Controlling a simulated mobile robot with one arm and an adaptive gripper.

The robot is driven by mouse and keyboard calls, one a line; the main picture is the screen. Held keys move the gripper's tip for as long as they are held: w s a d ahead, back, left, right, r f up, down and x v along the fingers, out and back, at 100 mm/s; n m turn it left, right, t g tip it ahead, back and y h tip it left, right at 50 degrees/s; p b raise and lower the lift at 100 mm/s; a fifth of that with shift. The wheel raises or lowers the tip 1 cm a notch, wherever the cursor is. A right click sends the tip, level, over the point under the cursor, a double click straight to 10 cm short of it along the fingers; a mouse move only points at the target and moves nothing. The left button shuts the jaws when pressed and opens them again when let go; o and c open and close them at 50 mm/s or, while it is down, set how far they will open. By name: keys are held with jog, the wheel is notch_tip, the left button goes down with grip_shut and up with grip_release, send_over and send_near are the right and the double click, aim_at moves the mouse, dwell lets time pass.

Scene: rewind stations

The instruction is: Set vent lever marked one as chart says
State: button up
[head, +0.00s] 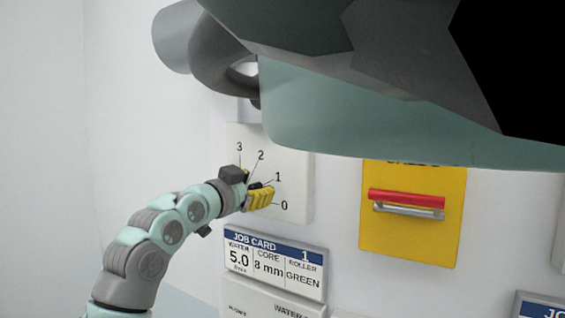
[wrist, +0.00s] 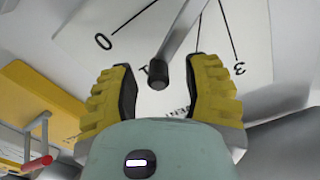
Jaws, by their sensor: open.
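The vent lever (wrist: 185,35) is a grey metal bar with a black knob (wrist: 158,74) on its end, seen in the wrist view. It lies over a white dial plate (head: 298,160) numbered 0 to 3. The knob is beside a partly hidden mark that looks like 1, between 0 and 3. My gripper (wrist: 163,70) is open, its yellow pads on either side of the knob with gaps showing. In the head view my gripper (head: 256,194) covers the lever and part of the dial. I see no vent chart.
Below the dial, a job card (head: 275,262) marked 1 reads water 5.0, core 8 mm, roller green. A yellow panel (head: 412,228) with a red-topped handle (head: 407,198) is at right. My arm blocks the head view's top. Another card (head: 540,305) shows at lower right.

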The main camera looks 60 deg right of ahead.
jog(key=shift+o, duration=0.2)
jog(key=shift+d+f, duration=0.1)
jog(key=shift+d, duration=0.15)
grip_shut()
dwell(0.5)
